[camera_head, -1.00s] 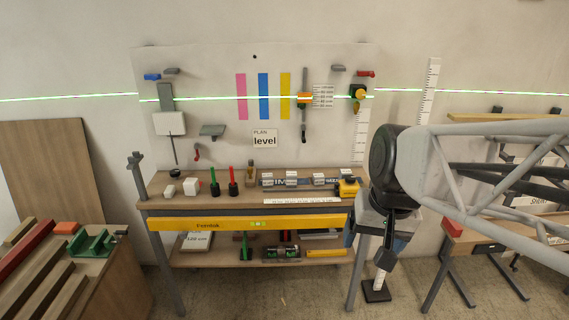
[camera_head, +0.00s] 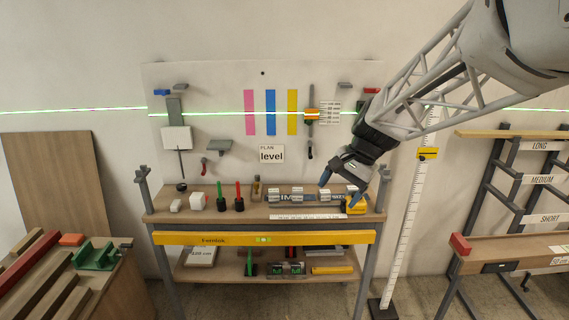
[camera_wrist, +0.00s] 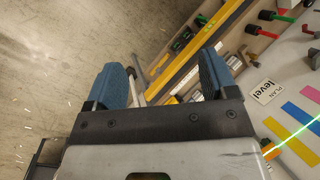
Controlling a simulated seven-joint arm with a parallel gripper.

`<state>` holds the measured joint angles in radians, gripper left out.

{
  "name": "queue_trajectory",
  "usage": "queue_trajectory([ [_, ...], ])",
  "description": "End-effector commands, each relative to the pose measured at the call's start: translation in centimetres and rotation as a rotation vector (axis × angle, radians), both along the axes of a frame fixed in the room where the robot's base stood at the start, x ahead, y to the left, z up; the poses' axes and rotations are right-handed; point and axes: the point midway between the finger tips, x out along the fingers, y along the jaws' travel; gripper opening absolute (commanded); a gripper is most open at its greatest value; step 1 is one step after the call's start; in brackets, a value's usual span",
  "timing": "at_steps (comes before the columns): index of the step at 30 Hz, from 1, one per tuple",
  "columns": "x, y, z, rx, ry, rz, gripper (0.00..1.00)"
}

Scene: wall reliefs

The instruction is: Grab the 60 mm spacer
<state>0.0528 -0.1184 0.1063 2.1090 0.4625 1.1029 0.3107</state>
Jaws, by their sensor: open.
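One is at the left (camera_head: 297,194), one in the middle (camera_head: 324,194) and one at the right (camera_head: 351,191). Any of them may be the 60 mm spacer; I cannot read a size on them. My gripper (camera_head: 338,189) hangs over the right part of this row, its blue fingers apart. In the wrist view my gripper (camera_wrist: 162,68) is open with nothing between its fingers, and the row is not visible there.
A yellow tool (camera_head: 353,205) sits at the right end of the row. Green and red upright pieces (camera_head: 238,203) and a white block (camera_head: 197,202) stand left of it. A white ruler (camera_head: 307,217) lies in front. A tall white staff (camera_head: 408,215) stands right of the bench.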

Motion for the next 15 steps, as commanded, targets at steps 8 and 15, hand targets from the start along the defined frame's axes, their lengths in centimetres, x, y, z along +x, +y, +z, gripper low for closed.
queue_trajectory([
  [8,6.4,0.5,-1.4,0.095,0.08,-0.1,0.79],
  [15,11.8,0.9,-3.0,0.177,0.149,-0.186,0.79],
])
